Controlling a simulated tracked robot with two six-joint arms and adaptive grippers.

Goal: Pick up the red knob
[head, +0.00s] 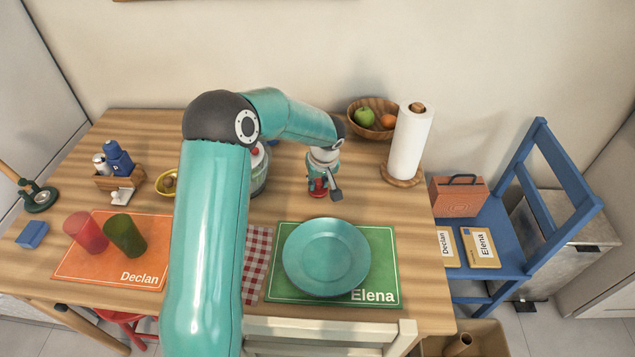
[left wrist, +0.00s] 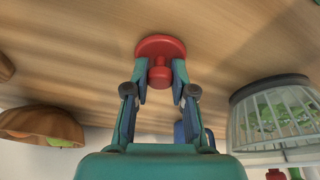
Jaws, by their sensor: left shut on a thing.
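The red knob (head: 318,187) is at the back middle of the wooden table, behind the teal plate. In the left wrist view the red knob (left wrist: 160,48) shows a round flange at the tabletop and a stub between the fingers. My left gripper (head: 321,181) reaches down on it from above; in the left wrist view my left gripper (left wrist: 160,82) has its two fingers closed on either side of the stub. I cannot tell whether the knob touches the table. My right gripper is not in view.
A wooden fruit bowl (head: 357,105) and a paper towel roll (head: 408,142) stand at the back right. The teal plate (head: 326,257) lies on a green placemat (head: 384,238) in front.

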